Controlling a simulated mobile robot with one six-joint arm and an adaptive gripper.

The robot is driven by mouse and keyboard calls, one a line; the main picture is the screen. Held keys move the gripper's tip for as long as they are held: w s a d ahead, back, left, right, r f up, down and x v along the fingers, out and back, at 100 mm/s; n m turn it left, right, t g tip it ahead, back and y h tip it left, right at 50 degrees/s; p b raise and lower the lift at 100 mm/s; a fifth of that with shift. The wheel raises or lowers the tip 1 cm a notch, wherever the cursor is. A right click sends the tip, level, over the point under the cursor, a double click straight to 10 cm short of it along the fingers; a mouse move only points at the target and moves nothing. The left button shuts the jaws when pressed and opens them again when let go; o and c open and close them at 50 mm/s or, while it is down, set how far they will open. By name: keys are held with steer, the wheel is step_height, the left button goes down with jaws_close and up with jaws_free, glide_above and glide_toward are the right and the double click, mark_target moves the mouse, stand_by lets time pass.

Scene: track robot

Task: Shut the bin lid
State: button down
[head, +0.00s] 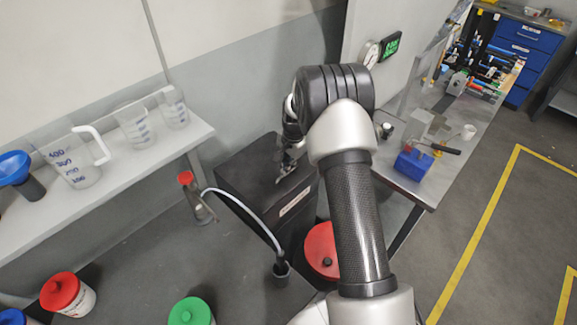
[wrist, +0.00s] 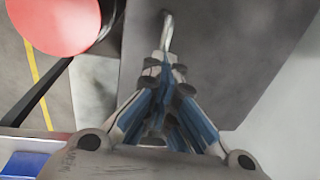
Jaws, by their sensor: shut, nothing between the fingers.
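The bin is a dark grey box (head: 240,203) with a pale label on its front, standing between the shelf and the workbench in the head view. Its flat dark lid (head: 243,160) appears to lie level on top, though my arm hides part of it; I cannot tell if a gap is left. My gripper (head: 283,178) is over the lid, pointing down close to its surface; contact is unclear. In the wrist view, my gripper's fingers (wrist: 165,65) are together and empty, in front of a plain grey surface (wrist: 215,45).
A red-lidded container (head: 321,249) stands beside the bin, with a pale curved hose (head: 243,205) in front. A shelf (head: 140,180) with measuring jugs is left. The workbench (head: 425,190) on the right holds a blue box (head: 412,165).

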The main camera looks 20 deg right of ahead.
steer(key=c, duration=2.3)
jaws_free()
steer(key=o, duration=0.6)
steer(key=r, duration=0.4)
steer(key=s+r, duration=0.1)
steer(key=r, duration=0.7)
steer(key=shift+s+d, duration=0.3)
